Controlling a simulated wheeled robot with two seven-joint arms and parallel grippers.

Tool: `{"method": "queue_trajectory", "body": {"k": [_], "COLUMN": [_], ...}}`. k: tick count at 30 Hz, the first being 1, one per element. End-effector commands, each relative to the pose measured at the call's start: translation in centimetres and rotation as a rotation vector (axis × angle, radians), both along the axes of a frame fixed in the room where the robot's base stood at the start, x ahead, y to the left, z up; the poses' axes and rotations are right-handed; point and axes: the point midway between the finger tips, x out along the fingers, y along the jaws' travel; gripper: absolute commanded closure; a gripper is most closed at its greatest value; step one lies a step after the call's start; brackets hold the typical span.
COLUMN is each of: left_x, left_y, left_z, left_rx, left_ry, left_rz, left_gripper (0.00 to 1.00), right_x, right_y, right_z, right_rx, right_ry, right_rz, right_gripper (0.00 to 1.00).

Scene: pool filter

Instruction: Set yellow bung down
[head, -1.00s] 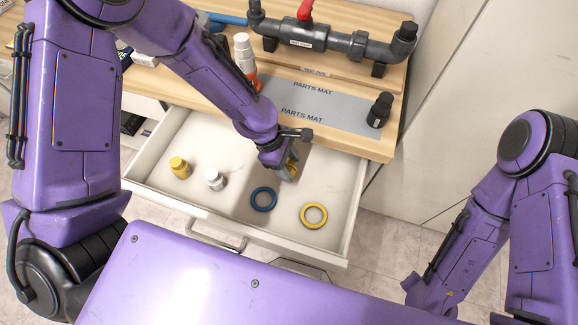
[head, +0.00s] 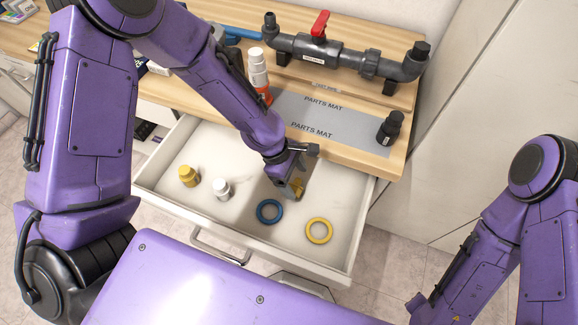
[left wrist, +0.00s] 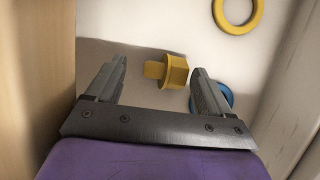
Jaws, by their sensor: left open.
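The yellow bung (head: 298,186) lies on the floor of the open drawer, in its right-hand part near the bench side. My left gripper (head: 291,188) reaches down into the drawer right beside it. In the left wrist view the bung (left wrist: 174,71) lies on its side, its wide hexagonal head to the right and its narrower plug to the left. It shows between the two spread fingers of my left gripper (left wrist: 159,66), with a visible gap on each side. The gripper is open. My right arm shows at the right, but its gripper is out of view.
The drawer (head: 346,240) also holds a blue ring (head: 259,214), a yellow ring (head: 309,236), a white bottle-like piece (head: 221,188) and another yellow piece (head: 188,176). The bench above carries a grey parts mat (head: 345,130), a black bottle (head: 389,128) and a pipe assembly (head: 345,55).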

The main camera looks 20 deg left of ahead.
Motion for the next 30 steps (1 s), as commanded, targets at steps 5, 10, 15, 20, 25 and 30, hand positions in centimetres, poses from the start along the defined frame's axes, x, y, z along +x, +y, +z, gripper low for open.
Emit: {"method": "queue_trajectory", "body": {"k": [5, 10, 15, 20, 25, 30], "left_x": [0.1, 0.0, -0.1, -0.1, -0.1, -0.1], "left_y": [1.8, 3.2, 3.9, 3.9, 3.9, 3.9], "left_z": [4.7, 8.1, 9.5, 9.6, 9.6, 9.6], "left_rx": [0.0, 0.0, 0.0, -0.001, -0.001, -0.001], "left_ry": [-0.007, -0.004, -0.001, 0.001, 0.001, 0.0], "left_rz": [0.001, 0.002, 0.0, 0.0, 0.0, 0.0], "left_gripper": [0.19, 0.19, 0.19, 0.19, 0.19, 0.19], "right_x": [0.0, 0.0, 0.0, 0.0, 0.0, 0.0], "right_y": [0.0, 0.0, 0.0, 0.0, 0.0, 0.0], "right_z": [0.6, 1.0, 1.1, 1.1, 1.1, 1.1], "right_rx": [0.0, 0.0, 0.0, 0.0, 0.0, 0.0], "right_ry": [0.0, 0.0, 0.0, 0.0, 0.0, 0.0], "right_rz": [0.0, 0.0, 0.0, 0.0, 0.0, 0.0], "right_gripper": [0.57, 0.57, 0.57, 0.57, 0.57, 0.57]}}
